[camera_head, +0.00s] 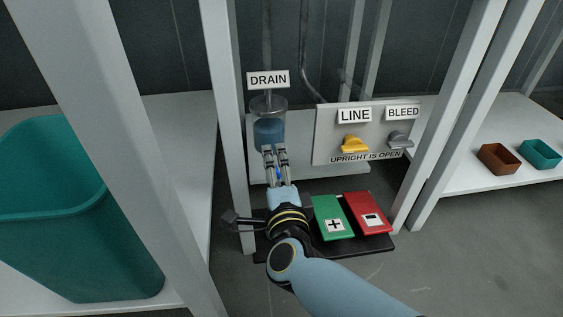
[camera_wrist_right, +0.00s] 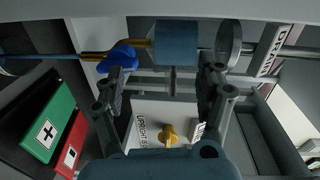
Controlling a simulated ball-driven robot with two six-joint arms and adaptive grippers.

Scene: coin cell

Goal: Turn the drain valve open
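The blue drain valve handle (camera_wrist_right: 121,54) sits on a brass pipe (camera_wrist_right: 143,43) in the right wrist view. The pipe runs below the jar of blue liquid (camera_head: 269,131) under the DRAIN sign (camera_head: 268,79). My right gripper (camera_head: 275,150) reaches up in front of the jar, and a bit of blue shows between its fingers. In the right wrist view, my right gripper (camera_wrist_right: 166,75) has its fingers wide apart with nothing between them. The handle is right by the left-hand fingertip there; I cannot tell whether they touch. My left gripper is out of view.
A grey panel (camera_head: 326,145) right of the jar carries a yellow LINE handle (camera_head: 354,144) and a grey BLEED handle (camera_head: 398,140). Green (camera_head: 333,221) and red (camera_head: 369,214) blocks lie below. White posts flank the space. A teal bin (camera_head: 60,240) stands left.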

